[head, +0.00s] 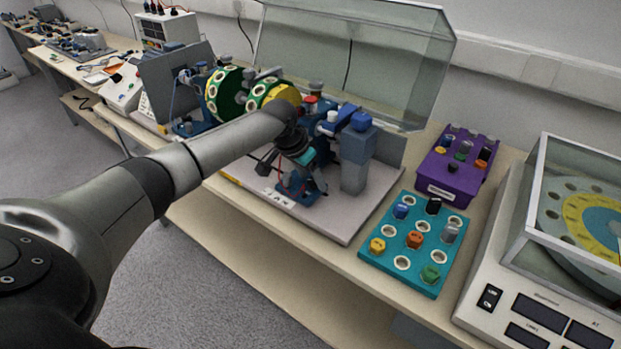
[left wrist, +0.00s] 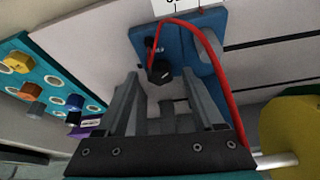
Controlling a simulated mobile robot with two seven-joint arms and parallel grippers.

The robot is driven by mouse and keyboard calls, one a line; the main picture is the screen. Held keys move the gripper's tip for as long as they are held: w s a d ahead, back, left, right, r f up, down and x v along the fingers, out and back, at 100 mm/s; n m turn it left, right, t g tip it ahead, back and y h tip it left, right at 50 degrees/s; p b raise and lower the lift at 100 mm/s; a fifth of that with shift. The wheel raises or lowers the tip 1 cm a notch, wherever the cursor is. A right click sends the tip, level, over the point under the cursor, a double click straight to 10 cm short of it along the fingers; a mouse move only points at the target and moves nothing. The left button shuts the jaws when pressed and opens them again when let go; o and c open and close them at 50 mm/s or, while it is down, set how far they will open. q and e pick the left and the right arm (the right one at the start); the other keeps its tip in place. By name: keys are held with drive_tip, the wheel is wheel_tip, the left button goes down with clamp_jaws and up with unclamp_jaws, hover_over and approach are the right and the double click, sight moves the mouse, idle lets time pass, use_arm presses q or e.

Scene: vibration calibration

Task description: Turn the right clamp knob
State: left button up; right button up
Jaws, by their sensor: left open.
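In the left wrist view a black knob (left wrist: 159,72) sits on a blue clamp block (left wrist: 150,40), with a red wire looping past it. My left gripper (left wrist: 161,82) is open, and its two grey fingers point at the knob from either side in the picture. I cannot tell how far the fingertips are from the knob, and nothing shows held. In the head view my left gripper (head: 307,172) hangs over the front of the rig, close to the blue clamp block (head: 290,188). The knob is hard to make out there. My right gripper is not in view.
Green-and-yellow drums (head: 224,95) stand behind my left arm, and a blue-topped grey post (head: 355,160) stands right of the gripper. A clear cover (head: 400,60) is raised behind. A teal tray (head: 382,262) and a purple box (head: 440,185) lie to the right.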

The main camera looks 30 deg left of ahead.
use_arm(q)
clamp_jaws()
idle(0.6)
